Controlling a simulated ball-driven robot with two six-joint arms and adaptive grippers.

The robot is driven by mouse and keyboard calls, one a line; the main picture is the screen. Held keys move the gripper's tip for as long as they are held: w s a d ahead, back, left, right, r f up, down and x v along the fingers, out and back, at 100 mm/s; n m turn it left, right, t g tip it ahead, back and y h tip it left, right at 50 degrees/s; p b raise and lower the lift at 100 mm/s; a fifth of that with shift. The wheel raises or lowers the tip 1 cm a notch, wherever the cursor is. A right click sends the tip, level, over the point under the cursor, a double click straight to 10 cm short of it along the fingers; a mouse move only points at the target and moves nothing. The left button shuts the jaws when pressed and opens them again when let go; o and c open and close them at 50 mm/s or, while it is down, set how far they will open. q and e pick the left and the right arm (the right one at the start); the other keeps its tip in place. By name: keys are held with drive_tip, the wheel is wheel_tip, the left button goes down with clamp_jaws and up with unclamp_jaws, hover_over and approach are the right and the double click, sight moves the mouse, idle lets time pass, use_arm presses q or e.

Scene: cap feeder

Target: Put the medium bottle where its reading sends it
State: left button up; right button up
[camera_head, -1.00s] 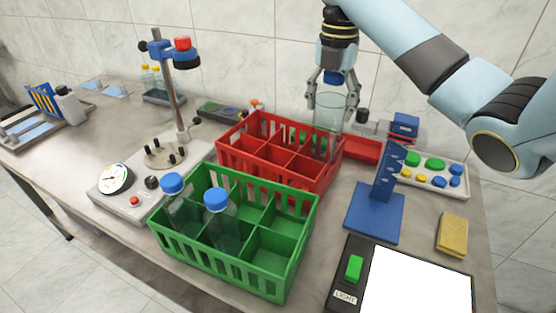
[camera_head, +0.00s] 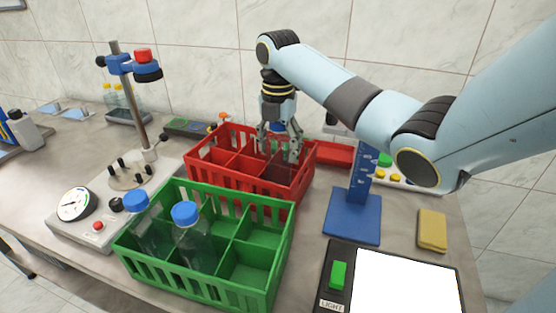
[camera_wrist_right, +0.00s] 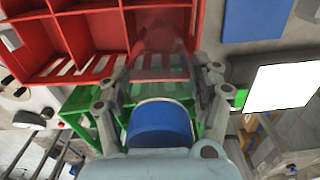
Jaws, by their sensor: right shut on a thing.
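My right gripper (camera_head: 280,153) is low over the back right part of the red crate (camera_head: 210,172), shut around the medium bottle. The bottle's blue cap shows between the fingers in the right wrist view (camera_wrist_right: 160,123), with its clear body (camera_wrist_right: 163,50) reaching toward the crate. In the head view the fingers mostly hide the bottle, which appears lowered into a compartment. I cannot tell whether it touches the crate floor. The green crate (camera_head: 190,283) stands in front, with two blue-capped clear bottles in its left compartments. My left gripper is not in view.
A cap-feeder stand with a dial (camera_head: 73,204) is at left. A blue gauge stand (camera_head: 352,217), a yellow sponge (camera_head: 432,230) and a lit white panel (camera_head: 405,285) lie at right. A red tray (camera_head: 336,154) is behind the crate's right side.

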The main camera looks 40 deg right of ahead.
sight(278, 161)
drive_tip(key=shift+f, duration=2)
drive_tip(key=o, duration=1.8)
drive_tip(key=shift+f, duration=0.15)
drive_tip(key=shift+c, duration=0.2)
wheel_tip(278, 161, up, 12)
drive_tip(key=shift+r+b, duration=0.15)
drive_tip(key=shift+b, duration=0.2)
drive_tip(key=shift+a, duration=0.1)
